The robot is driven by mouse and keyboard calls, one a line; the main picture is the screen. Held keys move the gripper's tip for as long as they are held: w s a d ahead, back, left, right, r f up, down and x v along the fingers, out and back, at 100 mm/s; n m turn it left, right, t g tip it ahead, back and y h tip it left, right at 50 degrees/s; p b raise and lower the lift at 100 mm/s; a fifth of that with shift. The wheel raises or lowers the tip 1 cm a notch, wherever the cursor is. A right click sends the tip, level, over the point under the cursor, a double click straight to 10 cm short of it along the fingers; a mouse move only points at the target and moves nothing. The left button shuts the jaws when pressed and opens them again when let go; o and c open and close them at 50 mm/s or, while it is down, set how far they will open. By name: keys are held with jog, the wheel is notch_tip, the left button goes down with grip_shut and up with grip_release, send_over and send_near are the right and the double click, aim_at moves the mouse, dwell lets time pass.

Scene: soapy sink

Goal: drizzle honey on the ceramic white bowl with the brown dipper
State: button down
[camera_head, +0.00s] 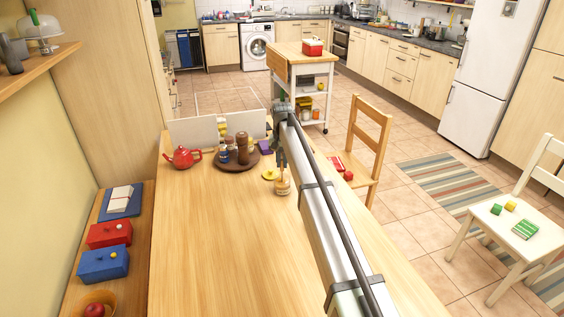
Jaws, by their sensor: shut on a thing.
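My gripper (281,160) is above the far part of the wooden table, pointing down. It is shut on the brown dipper (282,177), a thin upright stick that is very small here. A small honey-coloured pot (282,188) stands on the table directly below the gripper. The dipper's lower end appears to be at or in the pot's mouth; I cannot tell how deep. I cannot make out the ceramic white bowl; my arm covers a long strip of the table on the right.
A small yellow round item (269,174) lies left of the pot. A brown round tray (228,165) with several bottles and mills and a red teapot (183,157) stand further left. Wooden chair (367,150) at the right edge. The front left tabletop is clear.

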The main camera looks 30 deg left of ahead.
jog(key=shift+r, duration=0.1)
jog(key=shift+r, duration=4.3)
jog(key=w+d, duration=0.2)
jog(key=d, duration=0.6)
jog(key=w+d, duration=0.2)
jog(key=d, duration=0.5)
jog(key=shift+w+d+f, duration=0.25)
jog(key=shift+w+d, duration=0.05)
jog(key=shift+d, duration=0.05)
jog(key=shift+f, duration=0.1)
jog(key=shift+f, duration=0.9)
dwell(0.8)
